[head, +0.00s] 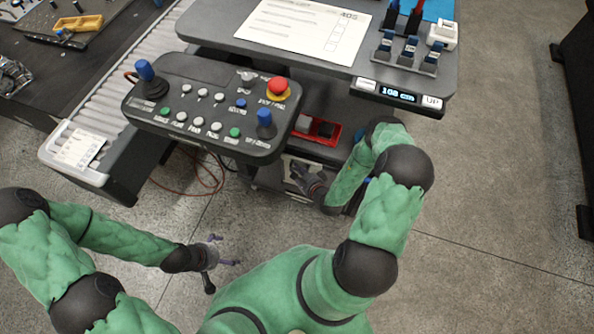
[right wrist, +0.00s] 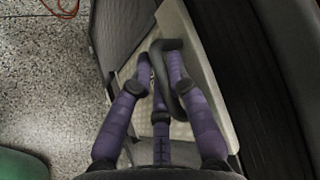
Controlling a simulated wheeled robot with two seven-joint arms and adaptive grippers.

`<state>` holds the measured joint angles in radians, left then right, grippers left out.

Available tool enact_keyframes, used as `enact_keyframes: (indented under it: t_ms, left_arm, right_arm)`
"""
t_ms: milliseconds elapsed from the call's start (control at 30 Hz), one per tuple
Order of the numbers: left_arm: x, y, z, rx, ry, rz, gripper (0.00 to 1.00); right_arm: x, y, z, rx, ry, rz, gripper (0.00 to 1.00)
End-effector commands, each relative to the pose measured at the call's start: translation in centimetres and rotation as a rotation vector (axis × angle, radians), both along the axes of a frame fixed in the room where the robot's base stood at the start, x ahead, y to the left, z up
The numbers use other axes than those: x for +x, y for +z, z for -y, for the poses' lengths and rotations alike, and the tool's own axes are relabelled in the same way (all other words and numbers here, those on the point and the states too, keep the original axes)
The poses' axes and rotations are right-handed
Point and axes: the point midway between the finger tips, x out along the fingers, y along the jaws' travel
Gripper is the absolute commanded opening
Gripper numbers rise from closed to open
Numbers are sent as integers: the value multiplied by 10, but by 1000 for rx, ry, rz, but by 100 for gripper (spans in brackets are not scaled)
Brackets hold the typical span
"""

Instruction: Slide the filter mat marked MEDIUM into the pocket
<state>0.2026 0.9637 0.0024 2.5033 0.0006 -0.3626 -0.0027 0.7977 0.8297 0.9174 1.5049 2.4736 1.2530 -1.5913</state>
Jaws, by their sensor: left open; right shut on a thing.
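My right gripper (head: 300,175) is low beside the desk, below the control panel. In the right wrist view its purple fingers (right wrist: 160,85) are shut on a dark grey loop (right wrist: 185,92). The loop lies against a pale cream panel (right wrist: 215,110), which also shows as a pale patch (head: 290,162) in the head view. I see no MEDIUM marking, and I cannot tell whether the pale panel is the filter mat or part of the pocket. My left gripper (head: 222,252) is open and empty above the bare floor, well apart from the desk.
A control panel (head: 205,115) with a red stop button overhangs the work area. The desk (head: 210,22) carries a paper sheet (head: 305,28) and several blue-topped pieces. A red bin (head: 320,130) sits under it. A roller conveyor (head: 110,105) stands left.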

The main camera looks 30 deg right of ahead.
Motion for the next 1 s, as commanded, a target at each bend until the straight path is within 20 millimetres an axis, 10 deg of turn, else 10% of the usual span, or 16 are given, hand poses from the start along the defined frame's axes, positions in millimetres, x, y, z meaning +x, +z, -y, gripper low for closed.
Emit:
enact_keyframes:
  t_ms: [1000]
  left_arm:
    - [0, 3, 0, 0, 0, 0, 100]
  right_arm:
    - [2, 2, 10, -23, -21, 21, 0]
